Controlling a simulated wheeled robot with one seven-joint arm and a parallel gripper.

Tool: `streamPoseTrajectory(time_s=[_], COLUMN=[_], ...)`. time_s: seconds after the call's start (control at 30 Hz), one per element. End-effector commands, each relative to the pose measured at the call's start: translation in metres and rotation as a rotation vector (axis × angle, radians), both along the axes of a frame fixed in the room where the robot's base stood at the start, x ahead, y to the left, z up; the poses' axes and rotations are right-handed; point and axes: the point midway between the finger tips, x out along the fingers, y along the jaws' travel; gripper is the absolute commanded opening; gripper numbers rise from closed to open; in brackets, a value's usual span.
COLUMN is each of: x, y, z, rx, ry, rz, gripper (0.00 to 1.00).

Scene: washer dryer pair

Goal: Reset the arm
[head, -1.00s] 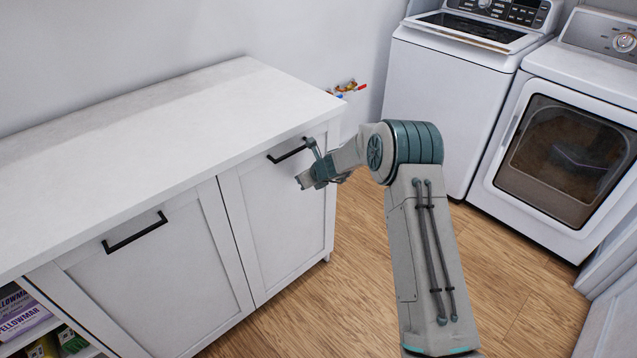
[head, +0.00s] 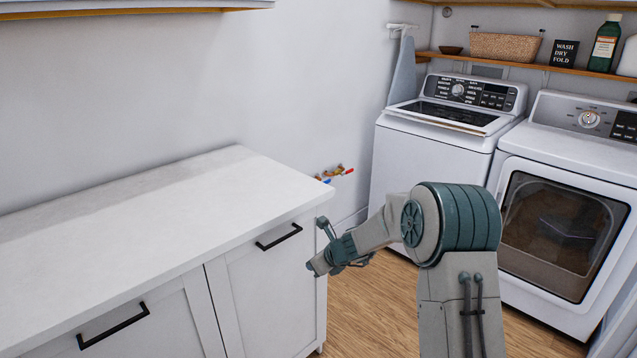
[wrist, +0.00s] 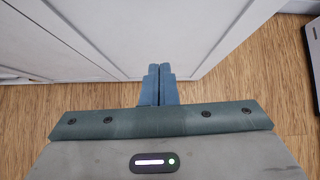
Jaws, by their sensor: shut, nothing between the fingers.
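My arm reaches up from the bottom right in the head view and bends to the left. My gripper (head: 311,269) is at its end, in front of the right door of the white cabinet (head: 270,290) and below the black handle (head: 278,237). In the wrist view my gripper (wrist: 159,70) shows its two blue fingers side by side, pressed together with nothing between them. They point at the white cabinet panel (wrist: 110,40). I cannot tell whether the fingertips touch the door.
A white top-loading washer (head: 425,150) and a front-loading dryer (head: 560,215) stand at the right. A wooden shelf (head: 520,67) with a basket (head: 505,46) hangs above them. The white countertop (head: 150,215) is bare. Wood floor (head: 375,310) shows between cabinet and machines.

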Motion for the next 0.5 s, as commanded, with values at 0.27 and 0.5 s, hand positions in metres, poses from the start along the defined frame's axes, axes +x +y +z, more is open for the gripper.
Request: streamPoseTrajectory(time_s=[0.27, 0.5], x=[-0.067, -0.150], y=[-0.015, -0.043], z=[0.091, 0.152], rx=[-0.281, -0.568], ry=[-0.213, -0.375], rz=[0.427, 0.865], gripper=[0.00, 0.00])
